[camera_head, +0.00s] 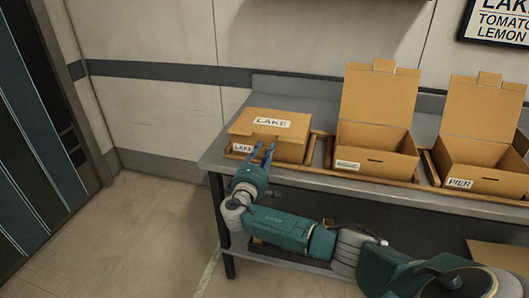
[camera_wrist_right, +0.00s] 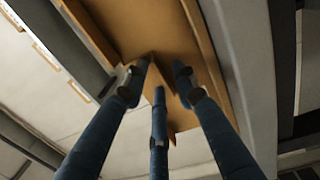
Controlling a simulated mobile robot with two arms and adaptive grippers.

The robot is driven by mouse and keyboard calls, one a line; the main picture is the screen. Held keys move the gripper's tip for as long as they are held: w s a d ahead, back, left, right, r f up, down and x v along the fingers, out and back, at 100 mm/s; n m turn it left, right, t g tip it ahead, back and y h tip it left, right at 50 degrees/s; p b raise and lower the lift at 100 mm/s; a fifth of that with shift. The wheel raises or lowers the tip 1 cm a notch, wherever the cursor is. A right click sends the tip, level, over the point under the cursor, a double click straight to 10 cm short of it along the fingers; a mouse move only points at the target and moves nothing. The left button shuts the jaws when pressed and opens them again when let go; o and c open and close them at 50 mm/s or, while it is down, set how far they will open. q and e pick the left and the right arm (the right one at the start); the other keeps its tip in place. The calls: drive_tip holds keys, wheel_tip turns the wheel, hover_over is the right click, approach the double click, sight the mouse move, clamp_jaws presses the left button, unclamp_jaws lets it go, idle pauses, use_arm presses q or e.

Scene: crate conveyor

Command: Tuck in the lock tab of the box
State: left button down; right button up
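The brown cardboard box (camera_head: 292,145) with LAKE labels stands at the left end of the table. Its lid (camera_head: 241,124) is folded down over the top, with the front edge jutting forward and seemingly not flush. My right gripper (camera_head: 263,150) is at the front of this box, fingers pointing up at it. In the right wrist view, the gripper (camera_wrist_right: 160,80) has its blue fingers spread apart, close to brown cardboard (camera_wrist_right: 150,25). A small cardboard piece (camera_wrist_right: 183,118), probably the lock tab, shows between the fingers; contact is unclear. My left gripper is not in view.
Two open boxes with raised lids, a middle one (camera_head: 376,110) and a PIER one (camera_head: 484,112), stand to the right on the grey table (camera_head: 330,182). Wooden strips (camera_head: 318,150) border the boxes. A lower shelf is underneath. The floor at left is clear.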

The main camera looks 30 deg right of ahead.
drive_tip(key=v, duration=1.2)
drive_tip(key=s+f+n+g+y, duration=0.1)
drive_tip(key=s+f+g+y, duration=0.1)
drive_tip(key=f, duration=1)
drive_tip(key=s+f+n+g+y, duration=0.1)
drive_tip(key=s+f+y, duration=0.15)
drive_tip(key=f, duration=0.95)
drive_tip(key=s+a+f+g+y, duration=0.1)
drive_tip(key=s+f+g+y, duration=0.1)
drive_tip(key=s+f, duration=0.45)
drive_tip(key=s+a+f+g+y, duration=0.1)
drive_tip(key=s+f+y, duration=0.15)
drive_tip(key=f, duration=0.75)
drive_tip(key=s+a+f+m+g+y, duration=0.25)
drive_tip(key=s+f, duration=0.45)
drive_tip(key=s, duration=0.4)
drive_tip(key=s+a+f+m+g+y, duration=0.1)
drive_tip(key=s+a+f, duration=0.2)
drive_tip(key=s+f, duration=0.6)
drive_tip(key=s+a+f+m+y, duration=0.1)
drive_tip(key=s+a+f+m, duration=0.1)
drive_tip(key=s, duration=0.8)
drive_tip(key=s+a+f+m+g, duration=0.1)
drive_tip(key=s+a+f+m, duration=0.1)
drive_tip(key=s, duration=0.8)
drive_tip(key=shift+a+y, duration=0.2)
drive_tip(key=shift+y, duration=0.15)
drive_tip(key=shift+g, duration=0.25)
